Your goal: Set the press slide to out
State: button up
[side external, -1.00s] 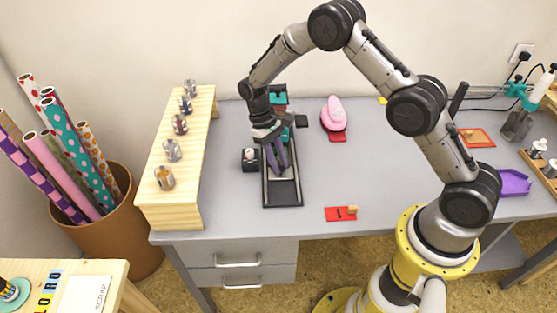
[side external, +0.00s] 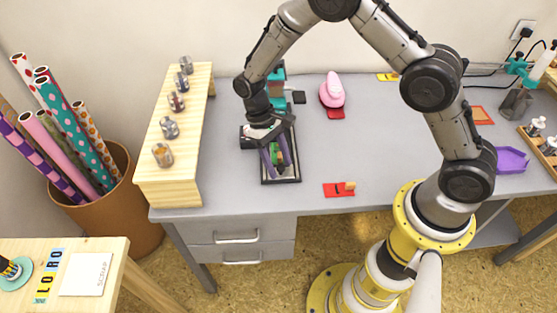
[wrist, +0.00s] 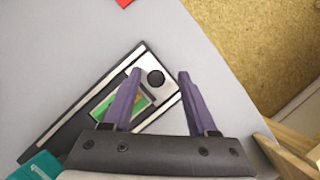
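The press slide (wrist: 141,85) is a pale plate with a round black knob (wrist: 155,78) and a green patch (wrist: 124,108). It lies toward the end of the black-framed track (wrist: 62,134) away from the teal press (wrist: 40,167). The track (side external: 297,178) runs toward the desk's front edge, with the teal press (side external: 278,75) behind it. The green patch also shows between the fingers in the side view (side external: 283,149). My gripper (wrist: 160,72) has its two purple fingers apart, one on each side of the knob. Finger contact cannot be told.
A wooden rack with several jars (side external: 175,135) stands left of the track. A pink object (side external: 332,90) stands farther back.

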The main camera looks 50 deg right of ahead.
jog(key=shift+w+r, duration=0.1)
jog(key=v, duration=1.3)
jog(key=shift+r, duration=0.3)
jog(key=shift+d, duration=0.1)
jog(key=s+d+r+t, duration=0.25)
jog(key=s+r, duration=0.25)
jog(key=r, duration=0.4)
jog(key=s+d+r+t, duration=0.25)
jog(key=s+r, duration=0.25)
jog(key=r, duration=0.5)
jog(key=s+d+f+t, duration=0.1)
jog(key=s+f+t, duration=0.1)
jog(key=s, duration=0.6)
jog(key=s+d+f+t, duration=0.1)
jog(key=s+f+t, duration=0.1)
jog(key=s, duration=0.5)
jog(key=shift+s+d+f+t, duration=0.2)
jog(key=shift+s+d+t, duration=0.15)
jog(key=shift+t, duration=0.25)
